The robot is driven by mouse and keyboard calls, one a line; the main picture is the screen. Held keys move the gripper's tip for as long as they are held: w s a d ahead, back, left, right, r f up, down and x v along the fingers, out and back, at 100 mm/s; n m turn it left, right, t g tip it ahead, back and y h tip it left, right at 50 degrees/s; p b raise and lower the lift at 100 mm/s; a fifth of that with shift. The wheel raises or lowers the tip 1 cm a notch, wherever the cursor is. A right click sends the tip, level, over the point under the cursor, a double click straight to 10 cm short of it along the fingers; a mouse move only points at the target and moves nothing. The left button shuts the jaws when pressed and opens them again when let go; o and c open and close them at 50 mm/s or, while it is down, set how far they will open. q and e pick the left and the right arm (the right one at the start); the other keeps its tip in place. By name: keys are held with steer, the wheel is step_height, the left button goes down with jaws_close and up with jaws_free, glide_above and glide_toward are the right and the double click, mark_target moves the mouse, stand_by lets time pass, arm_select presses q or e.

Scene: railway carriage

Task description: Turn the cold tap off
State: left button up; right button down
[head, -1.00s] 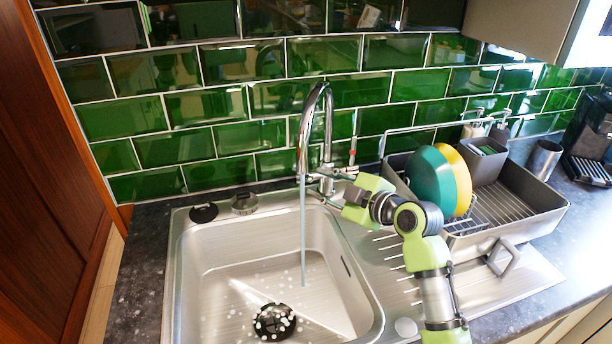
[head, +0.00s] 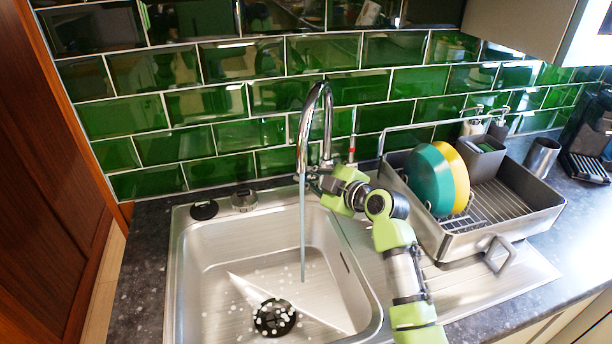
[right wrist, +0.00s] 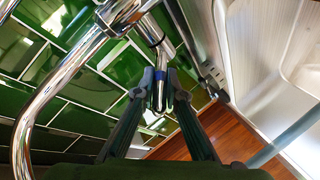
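The chrome tap (head: 316,110) stands behind the sink, its arched spout also showing in the right wrist view (right wrist: 50,95). A stream of water (head: 303,230) runs from it into the sink basin (head: 215,260). The cold lever (right wrist: 160,76), marked with a blue band, lies between my right gripper's fingertips (right wrist: 161,82). The fingers are partly apart, with narrow gaps seeming to show beside the lever; contact is unclear. In the head view, my right gripper (head: 318,181) is at the tap's base and hides part of it. A red-marked lever (head: 351,150) stands upright at right. My left gripper is not in view.
A dish rack (head: 520,205) with a teal plate (head: 430,180) and a yellow plate (head: 458,178) stands right of my arm. Green tiles (head: 210,105) rise close behind the tap. A wooden panel (head: 50,200) borders the left. The space above the basin is clear apart from the water.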

steer(key=shift+r+p, duration=0.25)
steer(key=shift+p, duration=0.3)
steer(key=g+p, duration=0.1)
steer(key=p, duration=0.1)
steer(key=w+r+g+p, duration=0.1)
steer(key=p, duration=0.1)
steer(key=m+g+h+p, duration=0.1)
steer(key=shift+w+r+p, duration=0.2)
steer(key=shift+r+p, duration=0.2)
steer(key=shift+w+a+g+h+p, duration=0.1)
steer(key=shift+w+g+h+p, duration=0.2)
steer(key=shift+g+p, duration=0.3)
steer(key=shift+w+a+r+m+g+h+p, duration=0.15)
steer(key=shift+w+m+g+h+p, duration=0.25)
steer(key=shift+g, duration=0.5)
steer(key=shift+w, duration=0.1)
steer(key=c, duration=2.1)
jaws_free()
